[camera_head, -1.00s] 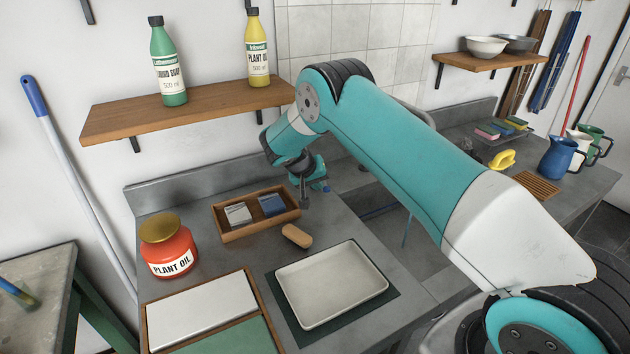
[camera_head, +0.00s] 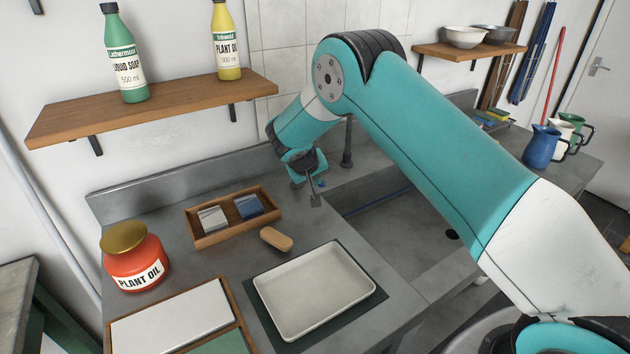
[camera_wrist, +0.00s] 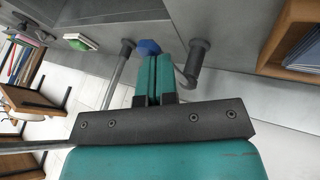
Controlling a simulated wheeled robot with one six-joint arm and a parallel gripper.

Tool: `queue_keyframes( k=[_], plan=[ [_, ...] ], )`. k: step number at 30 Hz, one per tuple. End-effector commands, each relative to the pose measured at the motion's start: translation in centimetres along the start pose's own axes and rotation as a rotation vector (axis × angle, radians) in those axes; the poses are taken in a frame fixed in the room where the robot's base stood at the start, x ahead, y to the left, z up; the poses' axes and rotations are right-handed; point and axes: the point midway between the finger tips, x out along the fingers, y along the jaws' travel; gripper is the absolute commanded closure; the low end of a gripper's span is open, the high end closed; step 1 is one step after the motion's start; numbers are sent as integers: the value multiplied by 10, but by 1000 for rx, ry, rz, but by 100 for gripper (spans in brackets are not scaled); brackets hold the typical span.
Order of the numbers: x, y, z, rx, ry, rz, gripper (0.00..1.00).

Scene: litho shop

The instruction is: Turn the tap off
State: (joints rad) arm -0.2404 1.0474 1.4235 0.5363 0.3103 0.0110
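The tap's dark upright post (camera_head: 347,145) stands behind the sink, partly hidden by my arm. In the wrist view, grey tap pipework (camera_wrist: 197,50) shows on both sides of my fingers. A blue knob (camera_wrist: 148,47) shows just past my fingertips; a small blue part also shows beside the gripper in the head view (camera_head: 322,184). My gripper (camera_wrist: 153,58) has its teal fingers together with only a thin dark gap. I cannot tell whether the tips touch the knob. The spout's mouth is hidden, and I cannot tell whether water runs.
The grey sink basin (camera_head: 415,225) lies right of the gripper. A wooden box (camera_head: 205,243), a tan bar (camera_head: 277,239), a white tray (camera_head: 312,325) and a red plant oil jar (camera_head: 135,268) crowd the bench. A bottle shelf (camera_head: 160,115) hangs above.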

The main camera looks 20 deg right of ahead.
Motion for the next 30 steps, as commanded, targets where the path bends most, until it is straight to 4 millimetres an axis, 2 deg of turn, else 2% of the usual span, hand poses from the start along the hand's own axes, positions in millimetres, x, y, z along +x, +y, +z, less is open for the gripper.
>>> queue_keyframes(
  k=[8, 14, 16, 24, 30],
  plan=[
    [0, -1, 1, 0, -3, 1, 100],
    [-13, -16, 0, 5, -4, 3, 100],
    [-21, -25, 0, 8, -6, 4, 100],
    [-82, -20, 2, 14, -4, 5, 100],
    [-110, -18, 3, 14, -6, 6, 100]
  ],
)
